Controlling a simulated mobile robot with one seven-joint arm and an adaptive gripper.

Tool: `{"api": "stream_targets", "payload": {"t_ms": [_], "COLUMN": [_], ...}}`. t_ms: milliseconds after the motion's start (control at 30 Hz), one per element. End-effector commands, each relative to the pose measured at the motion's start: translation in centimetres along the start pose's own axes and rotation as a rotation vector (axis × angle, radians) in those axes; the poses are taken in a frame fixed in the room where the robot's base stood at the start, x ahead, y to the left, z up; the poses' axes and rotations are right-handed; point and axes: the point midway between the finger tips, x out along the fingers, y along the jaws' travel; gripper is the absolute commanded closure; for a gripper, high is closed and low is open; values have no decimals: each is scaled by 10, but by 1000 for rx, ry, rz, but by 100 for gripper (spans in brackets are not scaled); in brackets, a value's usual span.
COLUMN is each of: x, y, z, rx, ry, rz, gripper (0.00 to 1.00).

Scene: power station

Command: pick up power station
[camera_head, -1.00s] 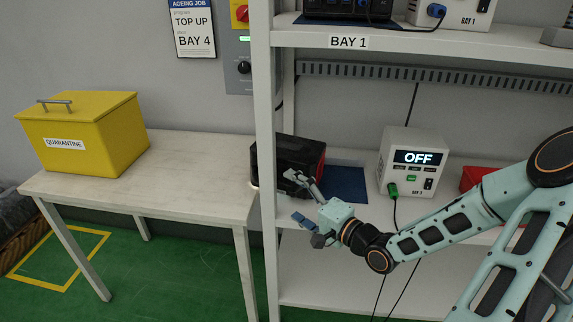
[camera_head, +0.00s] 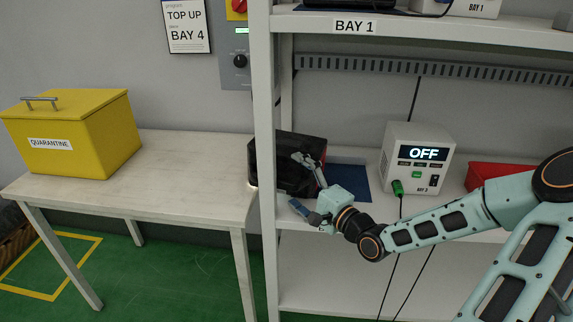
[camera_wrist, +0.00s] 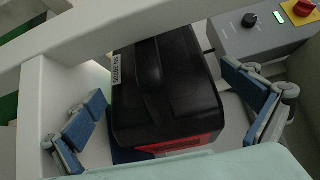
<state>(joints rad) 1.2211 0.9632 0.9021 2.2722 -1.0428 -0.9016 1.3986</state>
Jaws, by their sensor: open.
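The power station (camera_head: 301,150) is a black box with red trim on the lower shelf, beside the left shelf post, which hides part of it in the head view. In the wrist view the power station (camera_wrist: 165,85) lies between my two open fingers, with a raised handle on top and a white label on its left edge. My gripper (camera_head: 303,183) is open at its front side. In the wrist view my gripper (camera_wrist: 172,118) has blue pads standing apart from the box on both sides, with visible gaps.
A white shelf post (camera_head: 265,190) stands close by my gripper. A BAY 3 charger (camera_head: 413,160) reading OFF, with a green plug and cable, and a red bin (camera_head: 492,174) are to the right. A yellow quarantine box (camera_head: 70,135) sits on the left table (camera_head: 180,190).

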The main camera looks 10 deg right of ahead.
Motion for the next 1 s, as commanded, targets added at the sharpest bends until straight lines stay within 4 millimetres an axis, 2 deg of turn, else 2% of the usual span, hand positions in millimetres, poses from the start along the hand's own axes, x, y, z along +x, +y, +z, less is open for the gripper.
{"api": "stream_targets", "payload": {"t_ms": [100, 300, 567, 1000], "x": [20, 42, 44, 44], "y": [5, 3, 2, 0], "z": [4, 4, 4, 3], "rx": [-3, -2, -1, -1], "ry": [-6, -2, -2, -1], "rz": [-2, -1, 0, -4], "gripper": [0, 0, 0, 48]}}
